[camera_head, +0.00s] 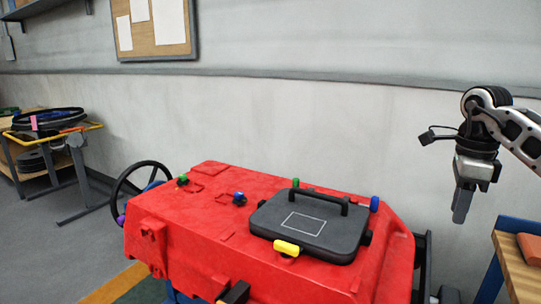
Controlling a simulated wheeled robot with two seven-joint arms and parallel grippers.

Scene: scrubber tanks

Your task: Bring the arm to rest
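My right gripper (463,205) hangs in the air at the right, fingers pointing down, in front of the grey wall. It is apart from the red scrubber tank (190,225), to the right of it. Its fingers show as one narrow grey block from this side, so I cannot tell whether they are apart; no held object shows. Yellow (287,248), blue (374,204) and green (183,180) knobs sit on the tank.
A wooden-topped bench (515,268) with a reddish-brown object (530,248) stands at the lower right, below and beside my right gripper. A black steering wheel (140,190) is at the tank's left. A cluttered cart (50,140) stands far left. Open floor (60,250) lies left.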

